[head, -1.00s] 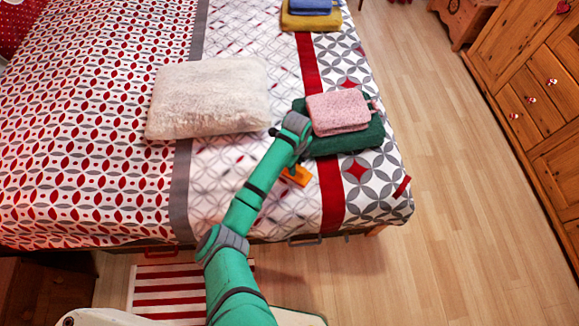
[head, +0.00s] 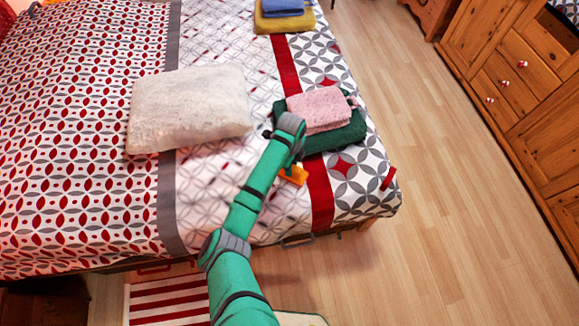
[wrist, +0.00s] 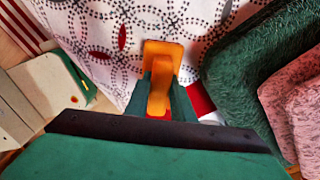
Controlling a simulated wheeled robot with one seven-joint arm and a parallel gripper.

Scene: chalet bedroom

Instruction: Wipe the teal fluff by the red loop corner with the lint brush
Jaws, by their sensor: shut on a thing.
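An orange lint brush (wrist: 163,52) is held in my gripper (wrist: 165,103), its handle between the two green fingers. In the head view the brush (head: 294,175) shows low over the patterned bedspread (head: 215,200), left of the red stripe. I cannot tell if its head touches the cloth. A small red loop (head: 389,178) hangs at the bed's near right corner, to the right of the brush. I cannot make out any teal fluff in either view.
A dark green folded towel (head: 345,138) with a pink one (head: 320,108) on top lies just beyond the brush. A pale fluffy cushion (head: 188,108) lies to the left. Yellow and blue folded cloths (head: 285,22) lie at the back. Wooden floor is open right of the bed.

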